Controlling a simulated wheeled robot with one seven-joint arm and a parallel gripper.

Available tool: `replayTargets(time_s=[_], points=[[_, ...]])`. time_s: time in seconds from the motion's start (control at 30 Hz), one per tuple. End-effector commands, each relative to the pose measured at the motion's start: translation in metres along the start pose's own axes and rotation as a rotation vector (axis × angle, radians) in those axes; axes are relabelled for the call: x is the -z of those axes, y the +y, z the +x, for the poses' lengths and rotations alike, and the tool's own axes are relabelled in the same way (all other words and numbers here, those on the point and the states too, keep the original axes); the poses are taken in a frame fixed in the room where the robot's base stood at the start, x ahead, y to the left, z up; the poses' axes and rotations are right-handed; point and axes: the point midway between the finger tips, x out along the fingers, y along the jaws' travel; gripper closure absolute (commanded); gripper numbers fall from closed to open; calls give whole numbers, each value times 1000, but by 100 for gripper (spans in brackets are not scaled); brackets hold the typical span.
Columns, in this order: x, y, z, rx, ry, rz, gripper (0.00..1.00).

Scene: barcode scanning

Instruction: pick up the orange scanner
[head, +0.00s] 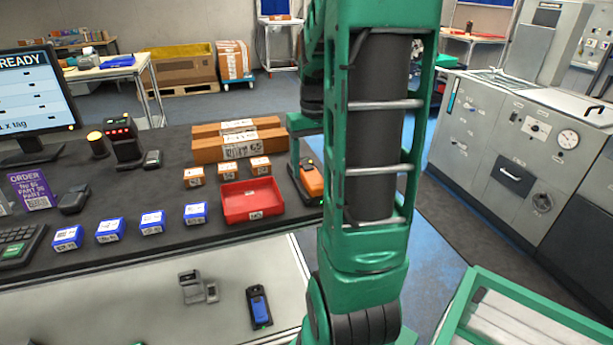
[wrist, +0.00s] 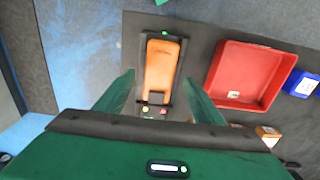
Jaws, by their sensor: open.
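The orange scanner (head: 312,181) sits in a dark cradle on the black table, right of the red tray, in the head view. In the wrist view the scanner (wrist: 161,72) lies ahead of my gripper (wrist: 158,84), between the lines of its two green fingers. The fingers are apart with nothing between them, and the scanner looks to be beyond them.
The red tray (head: 252,200) is close beside the scanner. Small orange-brown boxes (head: 227,169) and blue boxes (head: 152,222) stand nearby, with long cartons (head: 238,145) behind. A blue handheld device (head: 260,307) lies on the lighter front surface. A grey machine (head: 520,150) is at the right.

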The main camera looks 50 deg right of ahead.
Motion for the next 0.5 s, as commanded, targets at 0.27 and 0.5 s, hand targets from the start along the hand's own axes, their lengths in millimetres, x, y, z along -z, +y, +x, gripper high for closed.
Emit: replayTargets(time_s=[0.27,0.5], points=[[1,0,33,0,-1,-1,38],[1,0,35,0,0,-1,38]])
